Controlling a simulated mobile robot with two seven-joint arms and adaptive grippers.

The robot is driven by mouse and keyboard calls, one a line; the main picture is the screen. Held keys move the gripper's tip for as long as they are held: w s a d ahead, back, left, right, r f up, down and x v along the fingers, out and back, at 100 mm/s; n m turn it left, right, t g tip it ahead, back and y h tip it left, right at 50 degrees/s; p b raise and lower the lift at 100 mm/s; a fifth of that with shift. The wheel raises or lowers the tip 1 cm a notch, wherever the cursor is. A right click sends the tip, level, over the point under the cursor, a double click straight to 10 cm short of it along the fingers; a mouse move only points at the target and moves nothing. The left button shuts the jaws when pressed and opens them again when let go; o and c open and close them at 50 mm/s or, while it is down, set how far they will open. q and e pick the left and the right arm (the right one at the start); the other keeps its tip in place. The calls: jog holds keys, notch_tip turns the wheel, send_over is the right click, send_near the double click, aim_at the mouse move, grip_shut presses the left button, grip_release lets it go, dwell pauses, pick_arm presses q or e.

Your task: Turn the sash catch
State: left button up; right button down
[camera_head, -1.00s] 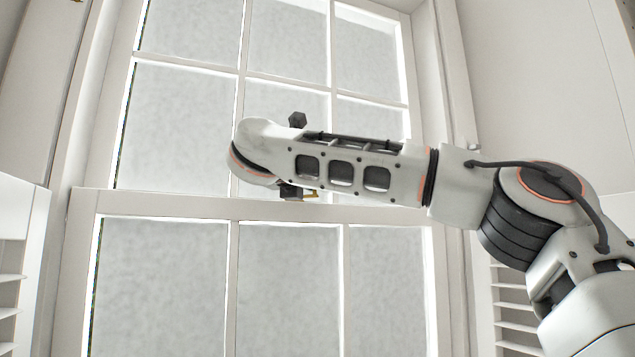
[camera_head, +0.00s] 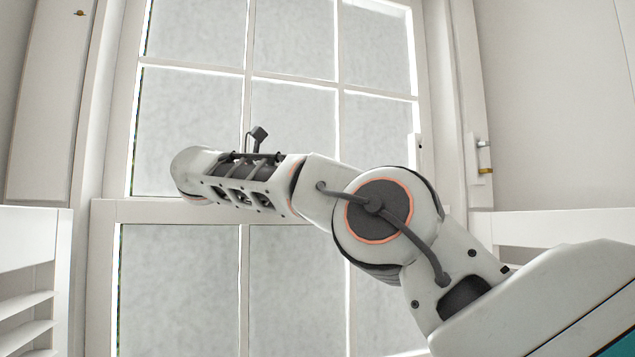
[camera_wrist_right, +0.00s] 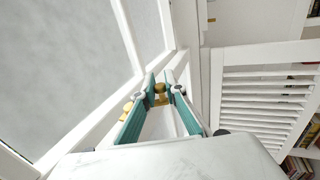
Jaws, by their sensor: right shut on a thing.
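The brass sash catch (camera_wrist_right: 160,88) shows in the right wrist view, at the meeting rail of the white sash window. My right gripper (camera_wrist_right: 160,92) has its two teal fingers closed on the brass knob, one on each side. Another brass piece (camera_wrist_right: 127,107) shows just outside the left finger. In the head view my right arm comes in from the right across the meeting rail (camera_head: 290,211); its wrist hides the catch and the fingers. My left gripper is in neither current view.
White louvred shutters stand open on both sides, the left one (camera_head: 30,275) low in the head view and the right one (camera_wrist_right: 265,90) close beside the gripper in the wrist view. A small brass fitting (camera_head: 484,158) sits on the right frame. Shelves with books (camera_wrist_right: 300,165) lie beyond.

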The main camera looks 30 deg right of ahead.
jog(key=shift+f, duration=0.1)
jog(key=c, duration=2)
grip_release()
jog(key=shift+c, duration=0.2)
jog(key=shift+a, duration=0.1)
jog(key=s+a, duration=0.1)
jog(key=a, duration=0.6)
